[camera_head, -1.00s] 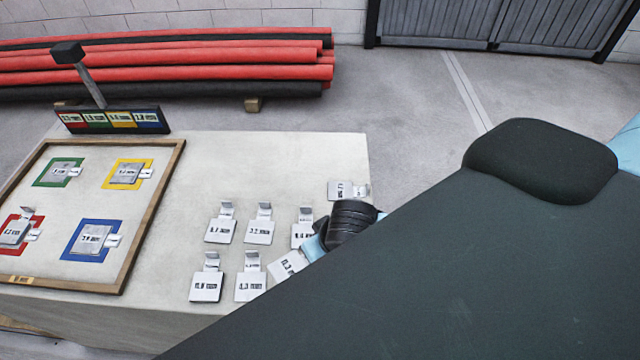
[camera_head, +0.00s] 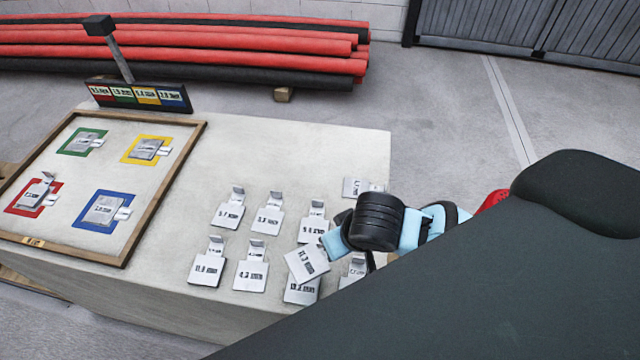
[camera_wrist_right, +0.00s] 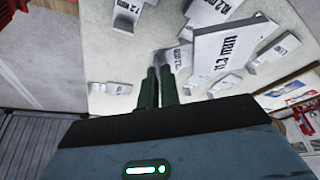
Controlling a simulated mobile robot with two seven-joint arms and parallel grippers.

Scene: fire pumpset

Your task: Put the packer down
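The packer (camera_head: 307,262), a white plate with black print and a bent tab, is tilted above the row of similar plates at the table's right part. My right gripper (camera_head: 338,241) is at its upper right edge and appears shut on its tab. In the right wrist view the packer (camera_wrist_right: 232,48) is the large near plate beside my two green fingers (camera_wrist_right: 158,78), which are close together. The exact grip is partly hidden. It overlaps another plate (camera_head: 301,291) below it; I cannot tell whether they touch. My left gripper is not in view.
The table between board and plates is clear.

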